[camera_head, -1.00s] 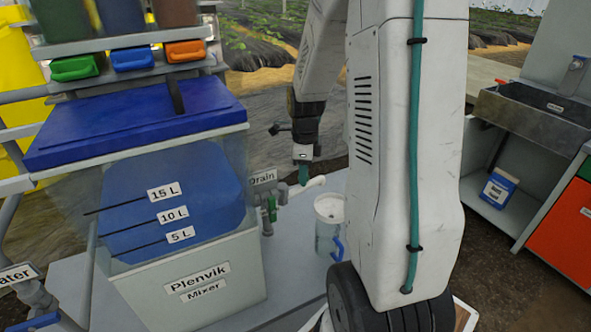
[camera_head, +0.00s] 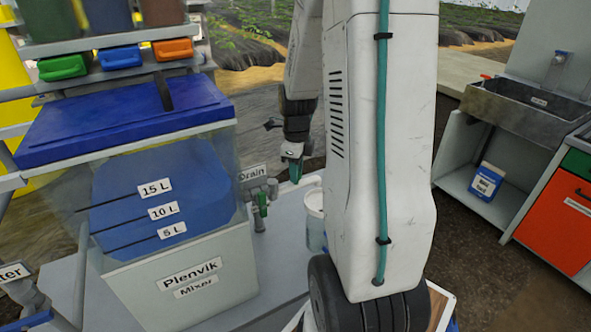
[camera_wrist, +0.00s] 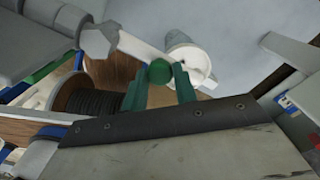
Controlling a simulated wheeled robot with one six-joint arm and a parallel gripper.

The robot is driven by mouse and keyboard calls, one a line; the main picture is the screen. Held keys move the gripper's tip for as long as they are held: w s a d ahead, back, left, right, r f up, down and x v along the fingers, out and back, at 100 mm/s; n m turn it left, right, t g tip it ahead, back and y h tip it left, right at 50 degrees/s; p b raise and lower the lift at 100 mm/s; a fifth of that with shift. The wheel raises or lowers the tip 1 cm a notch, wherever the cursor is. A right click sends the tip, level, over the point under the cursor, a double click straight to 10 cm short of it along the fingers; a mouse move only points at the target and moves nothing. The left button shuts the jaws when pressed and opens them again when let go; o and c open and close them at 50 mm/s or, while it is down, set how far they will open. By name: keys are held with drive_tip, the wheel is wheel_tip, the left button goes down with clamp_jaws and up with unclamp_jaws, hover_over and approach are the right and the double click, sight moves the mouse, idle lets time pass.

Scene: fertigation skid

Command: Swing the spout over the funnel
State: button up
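The white spout (camera_head: 310,181) reaches right from the drain valve (camera_head: 262,190), partly hidden behind my arm. In the wrist view the spout (camera_wrist: 140,51) carries a green ball knob (camera_wrist: 159,71). The white funnel (camera_head: 315,203) tops a clear container, half hidden by my arm. In the wrist view the round white funnel (camera_wrist: 187,52) appears behind the spout; I cannot tell whether the spout's end is over it. My gripper (camera_head: 292,178) points down near the spout. Its green fingers (camera_wrist: 160,88) are apart, one each side of the knob, with gaps visible; whether they reach its height is unclear.
The mixer tank (camera_head: 165,200) with a blue lid stands left of my gripper. The green drain handle (camera_head: 262,204) is close by on the left. A sink (camera_head: 525,108) and an orange cabinet (camera_head: 560,225) stand at right. Grey skid floor (camera_head: 275,265) lies in front of the drain.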

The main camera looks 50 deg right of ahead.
drive_tip(key=o, duration=0.4)
drive_tip(key=shift+s, duration=0.1)
wheel_tip(320, 180, up, 8)
drive_tip(key=shift+f, duration=0.1)
drive_tip(key=shift+s, duration=0.1)
idle(0.6)
